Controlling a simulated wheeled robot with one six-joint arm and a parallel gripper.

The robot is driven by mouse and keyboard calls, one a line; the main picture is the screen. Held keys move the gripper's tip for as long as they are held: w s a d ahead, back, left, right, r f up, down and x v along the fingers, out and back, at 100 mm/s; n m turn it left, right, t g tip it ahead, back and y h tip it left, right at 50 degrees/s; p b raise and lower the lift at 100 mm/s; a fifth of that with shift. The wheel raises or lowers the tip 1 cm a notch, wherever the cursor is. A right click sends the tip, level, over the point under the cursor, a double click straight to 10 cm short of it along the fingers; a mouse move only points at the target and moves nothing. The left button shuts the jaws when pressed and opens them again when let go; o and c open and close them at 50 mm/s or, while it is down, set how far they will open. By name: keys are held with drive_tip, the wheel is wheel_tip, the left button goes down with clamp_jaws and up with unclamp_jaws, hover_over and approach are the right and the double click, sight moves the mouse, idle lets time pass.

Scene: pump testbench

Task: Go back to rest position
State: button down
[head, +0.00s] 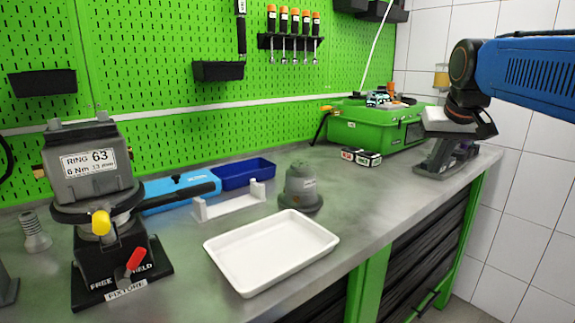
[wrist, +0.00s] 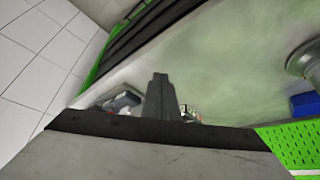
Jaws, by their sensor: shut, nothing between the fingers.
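My gripper (wrist: 160,82) shows in the wrist view with its dark fingers together and nothing between them. In the head view my blue arm reaches in from the upper right, and its end hangs above the far right end of the bench; the fingers are hard to make out there. The gripper is clear of the fixture, the tray and the grey pump part (head: 301,188).
The metal bench (head: 370,205) holds a pump fixture (head: 95,190) at left, a white tray (head: 270,250) at front, a blue bin (head: 243,174), a green case (head: 375,128) and a dark stand (head: 446,160) at the right end, close below my arm.

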drive_tip(key=s+a+f+n, duration=0.1)
drive_tip(key=s+a+f, duration=0.2)
drive_tip(key=s+f, duration=0.9)
drive_tip(key=s+a+f+y, duration=0.1)
drive_tip(key=s+a+f, duration=0.2)
drive_tip(key=s+f, duration=1)
drive_tip(key=shift+a+f+n+g, duration=0.15)
drive_tip(key=shift+n+g, duration=0.25)
drive_tip(key=c, duration=2.4)
unclamp_jaws()
drive_tip(key=shift+c, duration=0.2)
